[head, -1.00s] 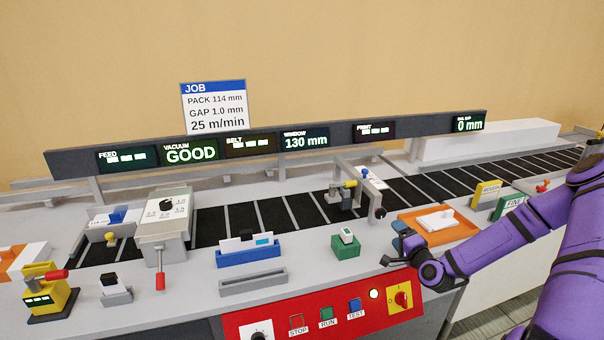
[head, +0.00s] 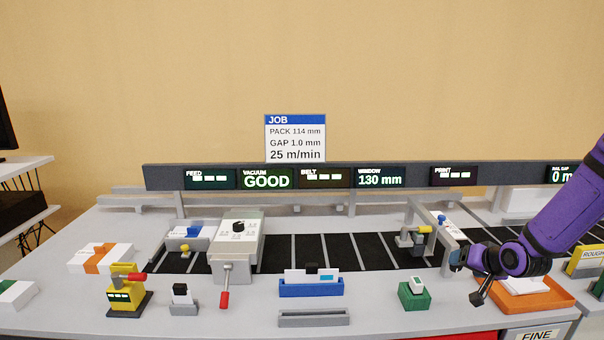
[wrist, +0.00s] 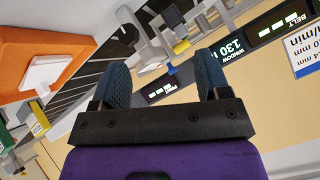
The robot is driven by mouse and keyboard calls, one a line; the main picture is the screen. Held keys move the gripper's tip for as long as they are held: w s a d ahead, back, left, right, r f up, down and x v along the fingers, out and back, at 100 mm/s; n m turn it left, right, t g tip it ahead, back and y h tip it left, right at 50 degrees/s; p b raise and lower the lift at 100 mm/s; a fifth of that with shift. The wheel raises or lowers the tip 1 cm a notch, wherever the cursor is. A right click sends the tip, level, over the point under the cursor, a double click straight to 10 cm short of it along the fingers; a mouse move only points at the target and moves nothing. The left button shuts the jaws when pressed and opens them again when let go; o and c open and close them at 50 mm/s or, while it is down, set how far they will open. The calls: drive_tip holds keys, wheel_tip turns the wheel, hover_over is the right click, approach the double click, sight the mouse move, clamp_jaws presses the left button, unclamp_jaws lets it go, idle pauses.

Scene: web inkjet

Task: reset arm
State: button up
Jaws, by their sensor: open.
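My purple arm comes in from the right in the head view. My gripper (head: 466,272) hangs above the machine deck, in front of the print bridge and left of the orange tray (head: 562,297). In the wrist view my gripper (wrist: 162,85) shows two dark fingers spread apart with nothing between them. The orange tray also shows at the left of the wrist view (wrist: 40,38). It holds a white block (head: 525,285).
The black conveyor belt (head: 310,248) runs behind the front deck. A green block (head: 413,296), a blue card holder (head: 311,289), a red-tipped lever (head: 225,299) and a yellow device (head: 123,295) stand along the front. A yellow block (head: 588,260) stands at the right.

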drive_tip(key=s+a+r+n+g+h, duration=0.1)
drive_tip(key=s+a+r+g+h, duration=0.15)
drive_tip(key=s+r, duration=0.55)
drive_tip(key=s+a+r+n+g+h, duration=0.15)
drive_tip(key=s+a+r, duration=0.3)
drive_tip(key=r, duration=0.85)
drive_tip(key=s+a+r+n+y, duration=0.1)
drive_tip(key=s+a+r, duration=0.2)
drive_tip(key=s, duration=0.7)
drive_tip(key=s+a+r+n+y, duration=0.1)
drive_tip(key=s+a+r, duration=0.2)
drive_tip(key=s, duration=0.7)
wheel_tip(320, 180, up, 2)
